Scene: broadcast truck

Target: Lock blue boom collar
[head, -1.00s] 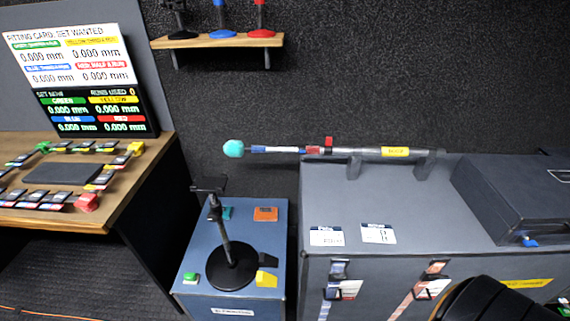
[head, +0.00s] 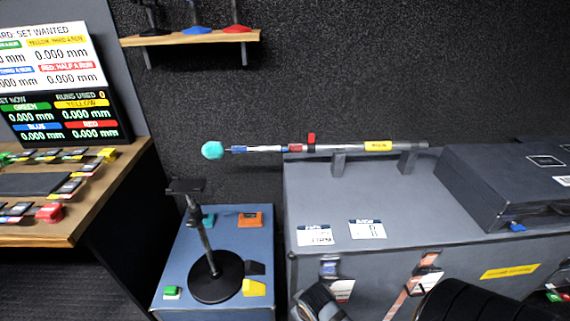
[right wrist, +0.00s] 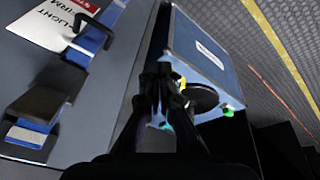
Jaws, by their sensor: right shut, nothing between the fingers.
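A boom pole (head: 340,148) lies level across brackets on a grey case, with a teal ball (head: 212,150) at its left end. A blue band (head: 239,149), which may be the blue collar, is on the pole near the ball. A red collar with a raised red tab (head: 311,138) sits further right. The blue band looks too small to tell whether it is locked. My right gripper (right wrist: 163,78) is shut and empty in the right wrist view. My left gripper is not in view.
The grey case (head: 400,190) has latches on its front and a dark box (head: 500,185) on its right. A blue stand box (head: 190,270) with a black round-based stand (head: 215,277) is left of it. A wooden desk (head: 100,210) is further left. A shelf (head: 190,40) hangs above.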

